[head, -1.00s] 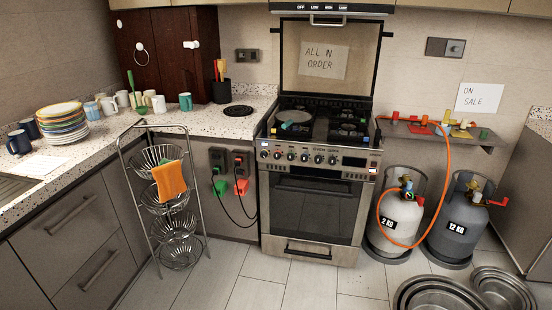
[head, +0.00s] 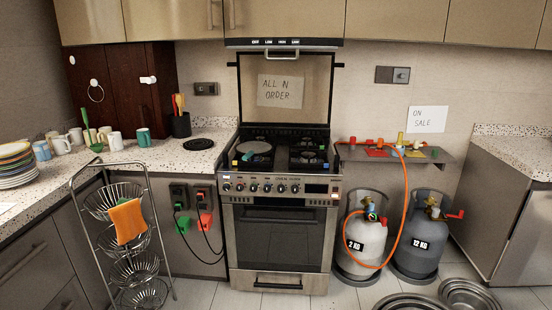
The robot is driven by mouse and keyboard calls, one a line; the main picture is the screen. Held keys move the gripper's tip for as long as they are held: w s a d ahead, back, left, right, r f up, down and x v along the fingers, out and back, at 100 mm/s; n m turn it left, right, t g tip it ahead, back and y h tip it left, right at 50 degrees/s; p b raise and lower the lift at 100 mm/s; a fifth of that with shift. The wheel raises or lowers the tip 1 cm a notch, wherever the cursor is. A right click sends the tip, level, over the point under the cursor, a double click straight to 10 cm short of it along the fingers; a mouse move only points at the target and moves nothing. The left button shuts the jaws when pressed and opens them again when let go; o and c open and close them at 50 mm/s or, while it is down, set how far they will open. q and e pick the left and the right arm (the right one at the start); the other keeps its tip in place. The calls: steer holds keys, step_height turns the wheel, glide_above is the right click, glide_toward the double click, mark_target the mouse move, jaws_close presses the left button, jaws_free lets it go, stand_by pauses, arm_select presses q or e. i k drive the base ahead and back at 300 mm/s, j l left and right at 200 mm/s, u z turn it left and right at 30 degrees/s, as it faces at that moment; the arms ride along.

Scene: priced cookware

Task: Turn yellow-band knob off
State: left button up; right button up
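The stove (head: 278,210) stands against the back wall with its lid raised. A row of several small round knobs (head: 267,188) runs along its front panel. Some have small coloured marks, but they are too small for me to tell which knob has the yellow band or how each is turned. A pan (head: 255,149) sits on the left side of the hob. Small coloured blocks lie at the hob's edges. Neither of my grippers is in view.
A wire basket rack (head: 128,235) with an orange cloth (head: 128,221) stands left of the stove. Two gas cylinders (head: 361,236) (head: 419,235) and an orange hose (head: 404,205) are on the right. Metal pans (head: 468,294) lie on the floor at lower right.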

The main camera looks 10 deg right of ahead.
mark_target(227, 186)
steer(key=i+l, duration=0.2)
steer(key=i, duration=0.25)
steer(key=i+l+z, duration=0.15)
steer(key=i, duration=0.3)
